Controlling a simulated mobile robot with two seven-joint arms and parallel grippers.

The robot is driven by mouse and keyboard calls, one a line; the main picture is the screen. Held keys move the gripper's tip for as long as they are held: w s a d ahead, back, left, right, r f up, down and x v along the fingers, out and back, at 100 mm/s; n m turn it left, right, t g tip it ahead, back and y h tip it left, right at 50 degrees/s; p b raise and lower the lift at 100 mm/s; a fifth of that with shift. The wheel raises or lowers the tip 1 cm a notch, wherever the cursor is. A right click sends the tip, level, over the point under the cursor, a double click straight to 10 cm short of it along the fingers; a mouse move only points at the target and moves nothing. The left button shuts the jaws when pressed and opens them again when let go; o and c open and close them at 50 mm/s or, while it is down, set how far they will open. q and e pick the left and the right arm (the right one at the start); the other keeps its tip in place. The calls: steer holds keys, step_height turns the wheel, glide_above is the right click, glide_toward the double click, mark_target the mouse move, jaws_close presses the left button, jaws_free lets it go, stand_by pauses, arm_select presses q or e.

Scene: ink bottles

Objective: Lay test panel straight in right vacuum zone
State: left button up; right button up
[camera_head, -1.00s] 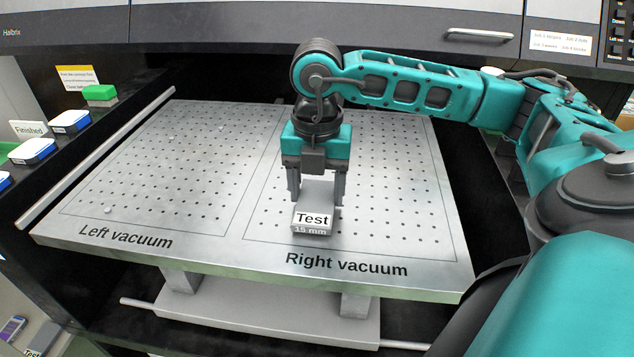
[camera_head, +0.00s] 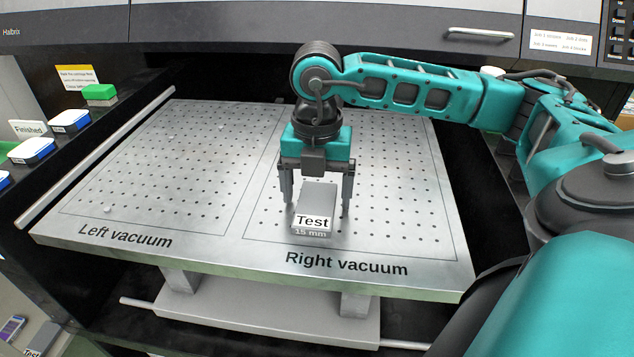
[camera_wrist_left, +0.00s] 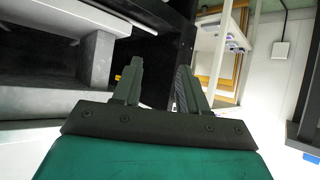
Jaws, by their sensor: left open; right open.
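The test panel (camera_head: 318,200) is a grey block with a white "Test" label and "15 mm" on its front. It lies on the bed inside the right vacuum zone (camera_head: 400,215), near that zone's front line, and looks about straight with it. My right gripper (camera_head: 317,208) is open, with one finger on each side of the panel and a gap to each. My left gripper (camera_wrist_left: 157,85) shows only in the left wrist view. It is open and empty, away from the bed's top.
The left vacuum zone (camera_head: 165,170) is empty apart from a few small pale specks. Blue and white blocks (camera_head: 70,121) and a green block (camera_head: 100,94) sit on the left ledge near a "Finished" sign (camera_head: 28,129). The dark printer housing (camera_head: 300,30) spans the back.

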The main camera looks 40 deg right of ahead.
mark_target(317, 199)
arm_select(q)
steer(key=shift+s+a+r+p, duration=0.3)
steer(key=shift+a+p, duration=0.35)
steer(key=shift+p, duration=0.4)
arm_select(e)
step_height(317, 199, up, 12)
arm_select(q)
steer(key=shift+d, duration=0.1)
